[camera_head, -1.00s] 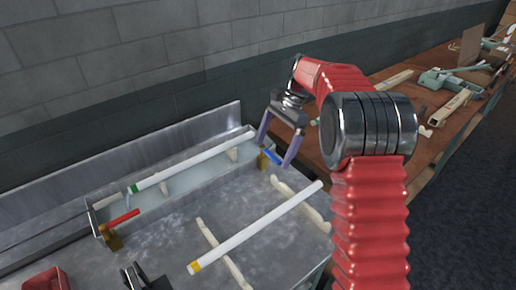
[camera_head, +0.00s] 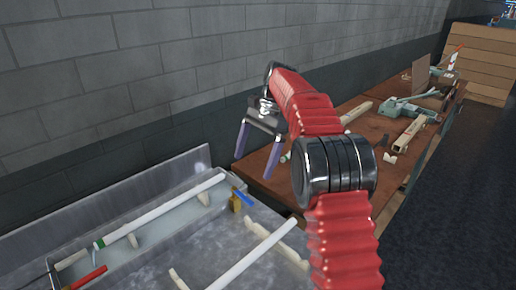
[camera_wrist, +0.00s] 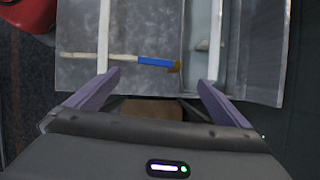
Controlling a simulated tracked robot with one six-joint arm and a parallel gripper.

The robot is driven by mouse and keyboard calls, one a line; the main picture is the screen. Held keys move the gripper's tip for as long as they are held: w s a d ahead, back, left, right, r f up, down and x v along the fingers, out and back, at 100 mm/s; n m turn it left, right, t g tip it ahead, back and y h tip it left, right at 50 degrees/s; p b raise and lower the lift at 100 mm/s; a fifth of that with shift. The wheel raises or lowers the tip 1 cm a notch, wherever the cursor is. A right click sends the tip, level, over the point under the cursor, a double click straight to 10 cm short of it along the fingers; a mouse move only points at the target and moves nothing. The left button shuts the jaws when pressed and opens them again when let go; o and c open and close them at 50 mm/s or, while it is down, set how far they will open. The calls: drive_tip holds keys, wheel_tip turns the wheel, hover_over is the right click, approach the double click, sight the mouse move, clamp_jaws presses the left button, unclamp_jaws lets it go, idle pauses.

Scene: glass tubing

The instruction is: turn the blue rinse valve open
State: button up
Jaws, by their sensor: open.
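My gripper (camera_head: 254,166) is open and empty. In the head view its purple fingers appear above the valve, apart from it. In the wrist view the handle shows ahead, between the two fingertips (camera_wrist: 159,78). I cannot tell the exact height gap.
A red valve handle (camera_head: 87,278) is at the trough's other end. A white tube with a green band (camera_head: 160,210) lies along the trough; another tube (camera_head: 252,255) lies on the metal bench. A wooden table (camera_head: 360,135) with tools stands behind my arm.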

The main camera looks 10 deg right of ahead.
drive_tip(key=shift+v, duration=1.85)
drive_tip(key=shift+s, duration=0.1)
